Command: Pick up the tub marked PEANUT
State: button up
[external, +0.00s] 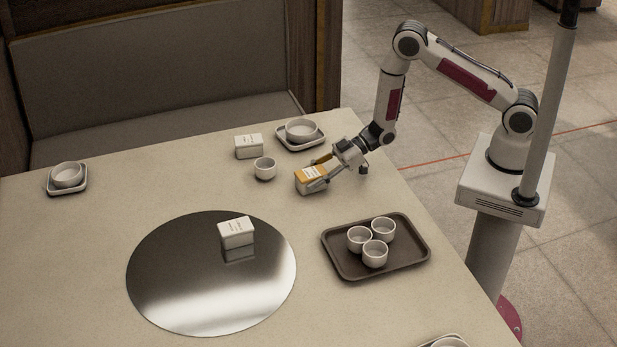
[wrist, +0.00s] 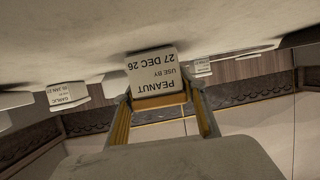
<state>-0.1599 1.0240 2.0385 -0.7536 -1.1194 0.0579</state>
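The tub marked PEANUT (wrist: 154,72) is in the middle of the wrist view, its white label upside down in that picture, with a date under the name. My gripper (wrist: 160,100) has one finger on each side of the tub. In the external view my gripper (external: 322,174) reaches down to it from the right. I cannot tell whether both fingers press on it. A tub marked GARLIC (wrist: 67,94) shows at left in the wrist view.
White tubs stand by the back edge (external: 249,146) and on the round metal plate (external: 160,290). A small cup (external: 264,168) and a bowl on a saucer (external: 301,130) stand behind my gripper. A dark tray (external: 335,262) with three cups is in front.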

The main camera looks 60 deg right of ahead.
aim_at(311, 172)
jog(key=shift+r, duration=0.2)
jog(key=shift+r, duration=4.85)
